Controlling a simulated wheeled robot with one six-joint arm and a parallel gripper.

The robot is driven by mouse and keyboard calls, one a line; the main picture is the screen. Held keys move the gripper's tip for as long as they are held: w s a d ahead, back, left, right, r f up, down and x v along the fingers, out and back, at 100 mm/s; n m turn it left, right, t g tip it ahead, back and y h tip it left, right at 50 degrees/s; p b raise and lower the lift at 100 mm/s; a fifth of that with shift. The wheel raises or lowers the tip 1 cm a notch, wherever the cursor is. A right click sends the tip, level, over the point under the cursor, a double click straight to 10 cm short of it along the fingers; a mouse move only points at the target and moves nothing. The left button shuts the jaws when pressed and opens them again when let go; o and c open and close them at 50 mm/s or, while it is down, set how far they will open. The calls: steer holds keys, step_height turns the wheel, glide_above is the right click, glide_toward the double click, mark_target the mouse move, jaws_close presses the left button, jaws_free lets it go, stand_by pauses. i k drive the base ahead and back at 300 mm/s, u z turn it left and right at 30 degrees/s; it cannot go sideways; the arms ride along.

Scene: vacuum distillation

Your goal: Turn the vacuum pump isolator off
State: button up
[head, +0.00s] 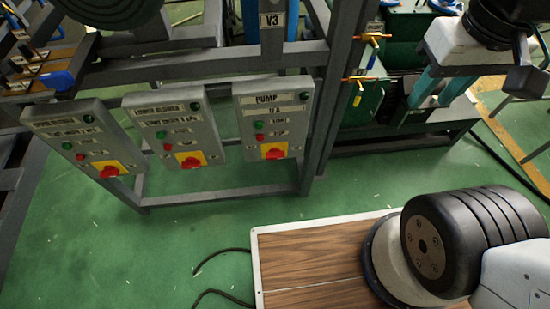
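The pump panel (273,122), a grey box labelled PUMP, is the rightmost of three panels on a dark metal frame. Its isolator is a red knob (274,153) on a yellow plate at the panel's lower part. The knob is too small to read its exact setting. A green button and a red button sit above it. My gripper (434,100) is at the upper right, with two teal fingers pointing down and spread apart. It looks open and empty, well to the right of the pump panel and apart from it.
Two similar panels with red knobs, the middle one (178,128) and the left one (85,140), stand beside it. A frame post (328,95) rises between the pump panel and my gripper. Brass valves (370,38) are near my gripper. Green floor (190,235) is clear below the panels.

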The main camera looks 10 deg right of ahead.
mark_target(274, 154)
steer(key=u, duration=2.8)
steer(key=k, duration=1)
steer(key=z, duration=1.6)
